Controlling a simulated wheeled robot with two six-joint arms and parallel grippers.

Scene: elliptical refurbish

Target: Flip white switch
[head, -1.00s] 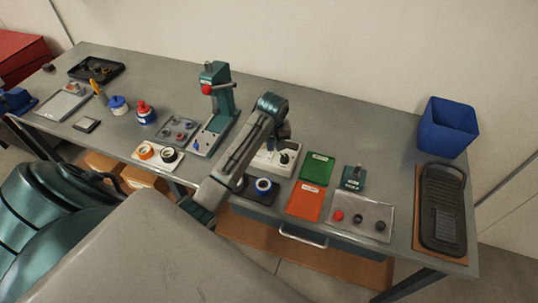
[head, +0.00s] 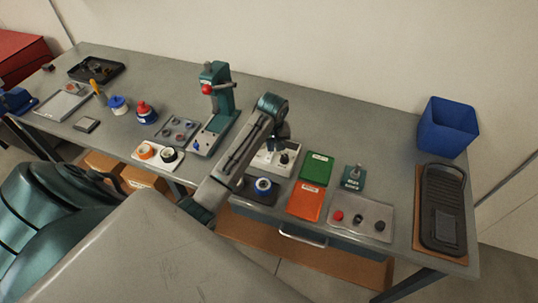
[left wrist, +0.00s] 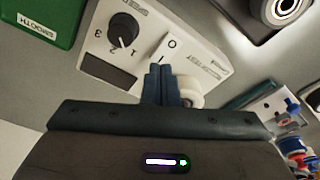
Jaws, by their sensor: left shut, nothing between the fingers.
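The white switch (left wrist: 168,52), marked O and I, is on the face of a white control box (left wrist: 205,58) in the left wrist view. A black dial (left wrist: 123,29) with numbers sits to its left. My left gripper (left wrist: 162,72) is shut and empty, its fingertips right at the I end of the switch; I cannot tell whether they touch it. In the head view the box (head: 264,163) is on the bench, partly hidden by my left arm, with my left gripper (head: 281,143) over it. My right gripper is not in view.
A green panel (head: 317,168) and an orange panel (head: 305,201) lie right of the box. A teal press (head: 217,105) stands to its left. The bench (head: 345,125) is clear behind.

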